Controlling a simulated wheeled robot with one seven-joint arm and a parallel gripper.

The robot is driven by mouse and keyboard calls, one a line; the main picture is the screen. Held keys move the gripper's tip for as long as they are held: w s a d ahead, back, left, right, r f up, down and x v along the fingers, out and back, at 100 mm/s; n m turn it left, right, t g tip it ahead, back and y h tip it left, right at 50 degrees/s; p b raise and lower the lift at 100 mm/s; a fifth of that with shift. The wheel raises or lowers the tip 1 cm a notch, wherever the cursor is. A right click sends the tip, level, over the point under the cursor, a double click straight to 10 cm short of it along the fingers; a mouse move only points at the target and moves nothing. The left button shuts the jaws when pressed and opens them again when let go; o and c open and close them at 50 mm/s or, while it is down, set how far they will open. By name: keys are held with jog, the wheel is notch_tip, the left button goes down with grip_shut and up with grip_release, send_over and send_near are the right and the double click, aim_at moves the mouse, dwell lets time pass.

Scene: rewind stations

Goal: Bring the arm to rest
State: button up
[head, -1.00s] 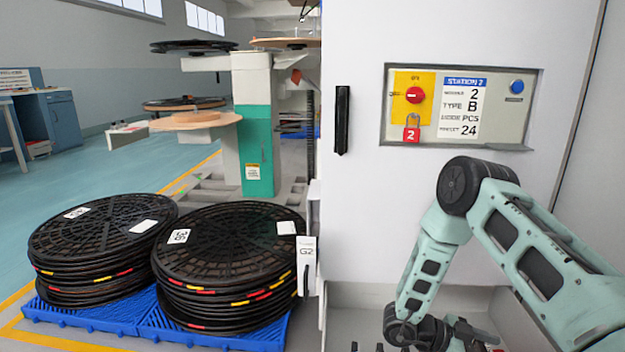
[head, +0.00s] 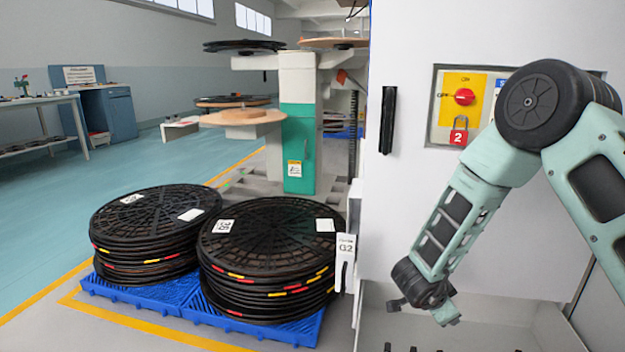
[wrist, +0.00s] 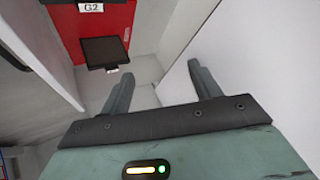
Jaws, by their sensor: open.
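My arm (head: 475,205) comes in from the right in the head view, bent at a dark round joint, with its lower link slanting down to the left. Its wrist end hangs in front of the white cabinet, above the grey ledge. In the wrist view my gripper (wrist: 160,92) is open. Its two fingers stand apart with nothing between them. Beyond the fingers are a white wall and a grey floor surface.
The white cabinet (head: 400,190) carries a panel with a red switch (head: 465,97) and a red padlock (head: 459,131), partly behind my arm. Black reel stacks (head: 268,250) stand on blue pallets (head: 170,308) at left. A red panel (wrist: 100,30) and black box (wrist: 106,51) show in the wrist view.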

jog(key=a+r+n+t+y, duration=0.2)
jog(key=a+r+n+y, duration=0.35)
jog(key=a, duration=0.65)
jog(key=s+a+r+n+g+y, duration=0.1)
jog(key=s+a+r+n+y, duration=0.25)
jog(key=s+a, duration=0.2)
jog(key=s+a+r+n+g+y, duration=0.1)
jog(key=s+a+r+n+y, duration=0.1)
jog(key=s+a+r+n, duration=0.35)
jog(key=s+d+r+n+g+h, duration=0.15)
jog(key=s+n, duration=0.35)
jog(key=s, duration=0.5)
jog(key=s+d+r+n+g+h, duration=0.1)
jog(key=s+n+g, duration=0.25)
jog(key=s, duration=0.65)
notch_tip(320, 180, up, 38)
jog(key=n+p, duration=0.1)
jog(key=p, duration=3.6)
jog(key=shift+s+r+h+p, duration=0.25)
jog(key=shift+h+p, duration=0.1)
jog(key=shift+p, duration=0.05)
jog(key=shift+d, duration=0.15)
